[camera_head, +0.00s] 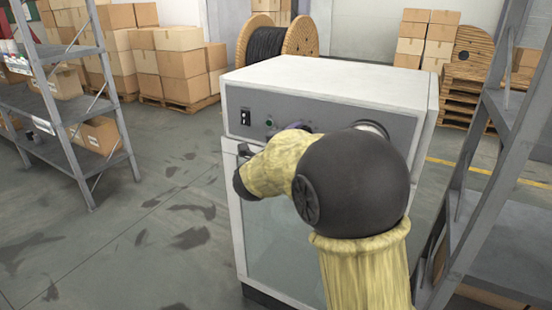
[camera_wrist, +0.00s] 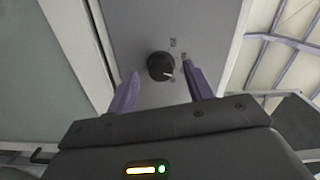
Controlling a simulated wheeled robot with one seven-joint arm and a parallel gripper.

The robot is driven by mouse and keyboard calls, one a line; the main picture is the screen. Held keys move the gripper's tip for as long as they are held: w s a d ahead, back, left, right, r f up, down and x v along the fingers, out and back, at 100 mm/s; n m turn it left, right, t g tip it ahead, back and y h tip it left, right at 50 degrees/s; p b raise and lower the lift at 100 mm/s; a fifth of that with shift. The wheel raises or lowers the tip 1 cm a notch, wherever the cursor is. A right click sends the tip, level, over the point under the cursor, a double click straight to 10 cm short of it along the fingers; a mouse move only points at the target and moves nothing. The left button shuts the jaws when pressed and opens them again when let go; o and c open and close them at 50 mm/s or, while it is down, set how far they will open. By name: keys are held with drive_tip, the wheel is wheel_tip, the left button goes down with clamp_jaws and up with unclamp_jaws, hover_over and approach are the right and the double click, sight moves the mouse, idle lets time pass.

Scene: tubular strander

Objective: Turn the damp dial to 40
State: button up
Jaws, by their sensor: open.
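The damp dial (camera_wrist: 160,66) is a round black knob with a white pointer mark, on a grey panel. In the wrist view its pointer is toward the lower right of the picture. Small markings beside it are too small to read. My gripper (camera_wrist: 161,70) is open, with one purple finger on each side of the dial; I cannot tell whether either touches it. In the head view the grey control panel (camera_head: 234,108) is on the front of a white cabinet (camera_head: 330,78). My arm covers part of the panel, and I cannot make out the dial there.
Metal shelves (camera_head: 70,108) stand at left, and another rack (camera_head: 478,170) is close on the right. Floor left of the cabinet is clear.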

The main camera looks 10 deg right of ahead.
drive_tip(key=v, duration=1.5)
drive_tip(key=shift+s+a+p, duration=0.25)
drive_tip(key=shift+s+p, duration=0.1)
